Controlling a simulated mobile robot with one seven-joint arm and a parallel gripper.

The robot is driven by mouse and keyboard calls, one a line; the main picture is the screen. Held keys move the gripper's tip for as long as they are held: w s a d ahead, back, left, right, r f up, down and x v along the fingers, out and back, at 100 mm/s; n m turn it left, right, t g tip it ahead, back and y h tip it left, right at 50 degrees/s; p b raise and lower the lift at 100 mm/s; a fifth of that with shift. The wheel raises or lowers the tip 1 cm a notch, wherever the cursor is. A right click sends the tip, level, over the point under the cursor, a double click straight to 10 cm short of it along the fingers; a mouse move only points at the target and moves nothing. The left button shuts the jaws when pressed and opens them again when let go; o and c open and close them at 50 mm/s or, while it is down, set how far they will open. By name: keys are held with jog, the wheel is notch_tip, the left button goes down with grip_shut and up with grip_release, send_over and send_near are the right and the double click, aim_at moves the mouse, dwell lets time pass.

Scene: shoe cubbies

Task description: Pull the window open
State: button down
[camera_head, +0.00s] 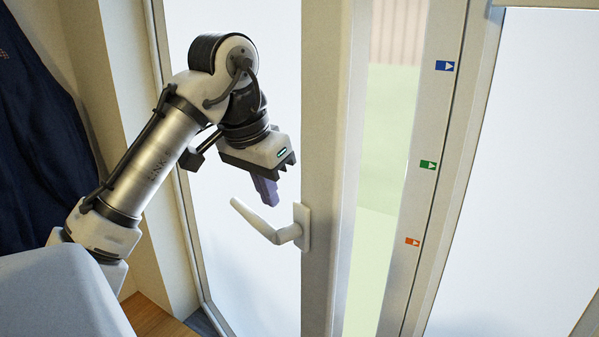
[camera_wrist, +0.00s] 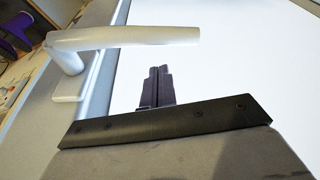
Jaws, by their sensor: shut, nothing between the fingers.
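The window sash (camera_head: 324,150) has a pale vertical frame. A gap with greenish outdoors shows between its edge and the fixed frame (camera_head: 425,200), so the sash stands ajar. A white lever handle (camera_head: 270,225) is mounted on the sash, its lever pointing left and slightly up. The handle (camera_wrist: 125,38) fills the upper left of the wrist view. My gripper (camera_head: 266,192) is above the lever, fingers pointing down, shut and empty. In the wrist view the closed fingertips (camera_wrist: 158,72) lie just below the lever's free end, and a gap shows between them.
Blue (camera_head: 445,66), green (camera_head: 428,165) and orange (camera_head: 413,241) markers sit on the fixed frame. Dark blue cloth (camera_head: 40,150) hangs at the far left. A wooden surface (camera_head: 155,318) is below. Window glass (camera_head: 235,265) lies behind my gripper.

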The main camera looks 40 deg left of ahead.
jog(key=s+a+p, duration=0.1)
jog(key=s, duration=0.6)
jog(key=shift+s, duration=0.15)
jog(key=shift+r+p, duration=0.1)
jog(key=shift+p, duration=0.2)
